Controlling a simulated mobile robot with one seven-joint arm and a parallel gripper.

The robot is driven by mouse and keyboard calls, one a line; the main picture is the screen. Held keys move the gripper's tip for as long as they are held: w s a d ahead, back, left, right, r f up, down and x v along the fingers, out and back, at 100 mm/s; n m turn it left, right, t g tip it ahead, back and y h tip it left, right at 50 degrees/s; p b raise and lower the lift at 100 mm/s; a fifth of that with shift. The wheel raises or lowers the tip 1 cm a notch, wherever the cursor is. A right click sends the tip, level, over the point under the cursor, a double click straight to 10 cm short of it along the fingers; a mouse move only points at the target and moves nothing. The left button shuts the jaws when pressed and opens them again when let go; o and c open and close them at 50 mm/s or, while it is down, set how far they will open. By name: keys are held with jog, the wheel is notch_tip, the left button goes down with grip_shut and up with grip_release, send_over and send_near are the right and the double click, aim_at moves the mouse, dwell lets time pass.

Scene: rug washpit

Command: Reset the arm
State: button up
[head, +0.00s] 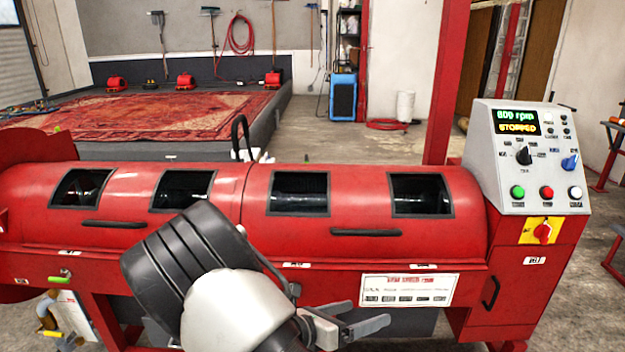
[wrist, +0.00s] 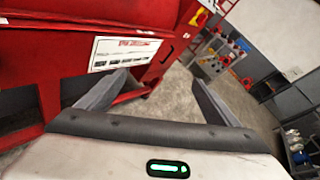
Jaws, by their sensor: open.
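My gripper (head: 350,318) is at the lower middle of the head view, in front of the red machine (head: 360,260). Its two grey fingers stand apart with nothing between them. In the wrist view my gripper (wrist: 160,95) also shows open and empty, with the machine's red front and white label plate (wrist: 125,52) ahead on the left. My arm is bent in front of the machine and hides part of its lower front.
The control panel (head: 535,155) at the machine's right end reads STOPPED. A patterned red rug (head: 140,118) lies in the pit behind. Concrete floor (wrist: 180,115) shows beyond the fingers. A rack with coloured items (wrist: 222,55) stands farther off.

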jog(key=s+d+r+m+g+y, duration=0.6)
jog(key=s+r+m, duration=0.45)
jog(key=m, duration=0.45)
jog(key=s+a+r+m+t+y, duration=0.25)
jog(key=s+r+m+y, duration=0.35)
jog(key=s+r+m, duration=0.65)
notch_tip(320, 180, up, 21)
jog(key=m+t+p, duration=0.1)
jog(key=m+p, duration=0.1)
jog(key=p, duration=1.7)
jog(key=shift+w, duration=0.45)
